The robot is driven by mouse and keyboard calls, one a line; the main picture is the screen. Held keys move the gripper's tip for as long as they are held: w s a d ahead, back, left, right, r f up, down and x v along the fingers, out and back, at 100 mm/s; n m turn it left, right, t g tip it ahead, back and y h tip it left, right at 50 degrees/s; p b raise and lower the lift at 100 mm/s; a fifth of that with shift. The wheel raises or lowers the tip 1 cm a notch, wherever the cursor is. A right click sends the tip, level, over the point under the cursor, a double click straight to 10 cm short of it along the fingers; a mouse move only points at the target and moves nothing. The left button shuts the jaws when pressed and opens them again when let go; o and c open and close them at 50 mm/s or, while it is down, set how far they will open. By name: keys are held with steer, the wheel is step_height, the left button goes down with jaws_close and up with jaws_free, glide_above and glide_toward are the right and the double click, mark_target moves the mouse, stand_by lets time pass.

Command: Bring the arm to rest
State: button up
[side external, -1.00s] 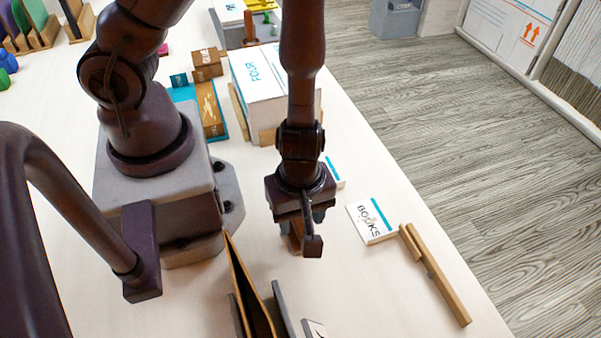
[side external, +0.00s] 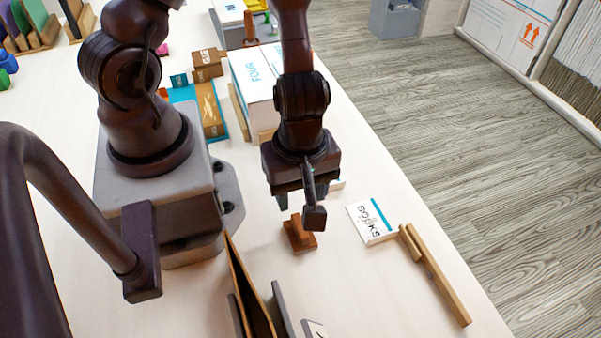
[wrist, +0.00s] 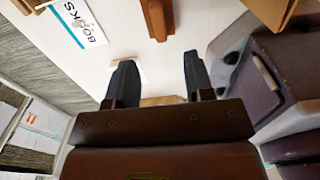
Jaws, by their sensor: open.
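My gripper (side external: 297,203) hangs from my arm above the pale table (side external: 365,285), with its fingers pointing down. In the wrist view the two dark fingers of my gripper (wrist: 155,82) stand wide apart with nothing between them. A small brown wooden block with a raised handle (side external: 299,234) stands on the table just below the gripper and apart from it. The same block shows at the top of the wrist view (wrist: 156,18), beyond the fingertips.
A white card marked BOOKS (side external: 372,221) and a wooden bar (side external: 437,277) lie to the right. A white box (side external: 258,85) stands behind the gripper. A brown upright holder (side external: 252,295) stands in front.

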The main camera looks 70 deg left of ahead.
steer(key=s+a+r+n+g+y, duration=0.15)
steer(key=a+n, duration=0.35)
steer(key=n, duration=1.3)
steer(key=s+a+r+n+g+y, duration=0.1)
steer(key=a+r+n+g+y, duration=0.35)
steer(key=n, duration=1.25)
steer(key=w+a+r+n+t+h, duration=0.1)
steer(key=r+n+t+h, duration=0.2)
steer(key=r+n, duration=0.6)
steer(key=w+a+r+n+t+h, duration=0.1)
steer(key=a+r+n+t+h, duration=0.1)
steer(key=r+n+t, duration=0.6)
steer(key=shift+w+r+n+t+h, duration=0.35)
steer(key=shift+n+h, duration=0.25)
steer(key=shift+n, duration=0.4)
